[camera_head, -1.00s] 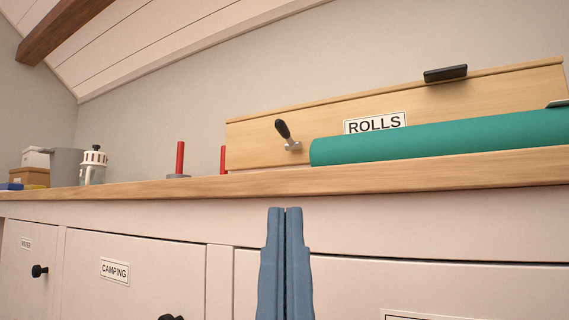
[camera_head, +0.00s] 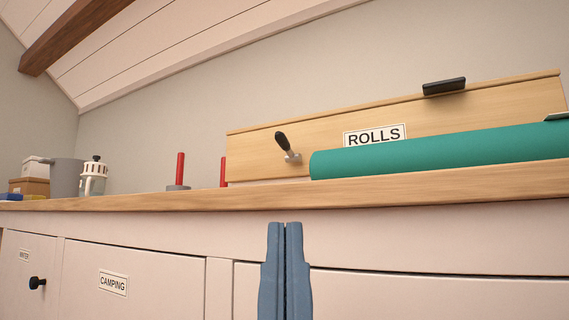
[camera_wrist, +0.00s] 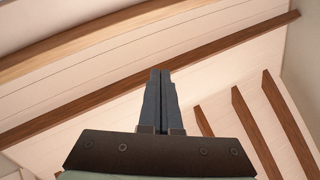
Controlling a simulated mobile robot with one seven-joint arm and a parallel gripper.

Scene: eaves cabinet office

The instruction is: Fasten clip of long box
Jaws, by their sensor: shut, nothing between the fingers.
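The long wooden box (camera_head: 260,148) labelled ROLLS stands on the cabinet top against the wall, its lid lying down along the top edge. A clip with a black lever (camera_head: 283,142) and a metal base is on the box's front at left; the lever tilts up and to the left. Whether it is hooked to anything cannot be told. My gripper (camera_head: 285,226) is shut and empty, pointing up in front of the cabinet, below the counter edge and apart from the clip. In the wrist view my gripper (camera_wrist: 160,74) shows against the ceiling; the box is not in that view.
A teal roll (camera_head: 430,149) lies before the box, covering its lower right front. A black handle (camera_head: 444,86) sits on the lid. Red posts (camera_head: 180,168), a French press (camera_head: 93,177) and a grey pot (camera_head: 67,178) stand left on the wooden counter (camera_head: 130,202).

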